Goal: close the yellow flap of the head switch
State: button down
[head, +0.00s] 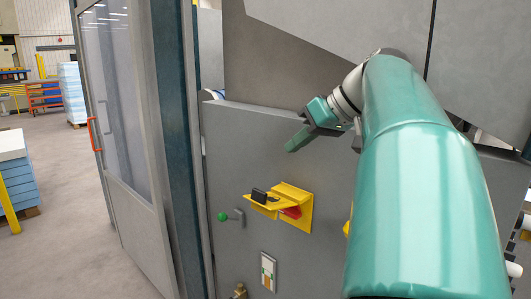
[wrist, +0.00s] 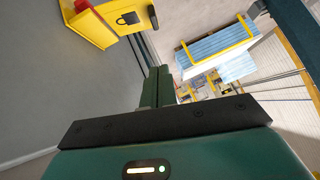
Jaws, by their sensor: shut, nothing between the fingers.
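The head switch has a yellow plate (head: 305,220) on the grey machine panel, with a red knob (head: 293,212) on it. Its yellow flap (head: 266,204) sticks out from the plate, with a black piece (head: 259,196) at its outer end. In the wrist view the flap (wrist: 122,20) shows at the upper left with a black padlock mark, beside a red part (wrist: 82,6). My gripper (head: 290,148) is above the switch in the head view, shut and empty, apart from the flap. Its fingers (wrist: 158,85) show together in the wrist view.
A green-knobbed lever (head: 224,216) stands left of the switch, and a small white plate (head: 268,270) is below it. A glazed door (head: 125,110) with a red handle (head: 95,135) is at the left. Blue stacks (head: 18,175) stand on the open floor beyond.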

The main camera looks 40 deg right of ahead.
send_over(257, 189)
jog(key=s+d, duration=0.2)
jog(key=s, duration=0.1)
jog(key=f, duration=0.6)
jog(key=shift+w+a, duration=0.1)
jog(key=shift+w, duration=0.15)
jog(key=shift+s+a+f, duration=0.15)
jog(key=shift+a+f, duration=0.05)
jog(key=shift+f, duration=0.4)
jog(key=shift+s+a+f, duration=0.1)
jog(key=shift+a+f, duration=0.05)
jog(key=shift+f, duration=0.4)
jog(key=shift+w+a+f, duration=0.1)
jog(key=shift+w+f, duration=0.05)
jog(key=shift+f, duration=0.45)
jog(key=shift+a+f, duration=0.1)
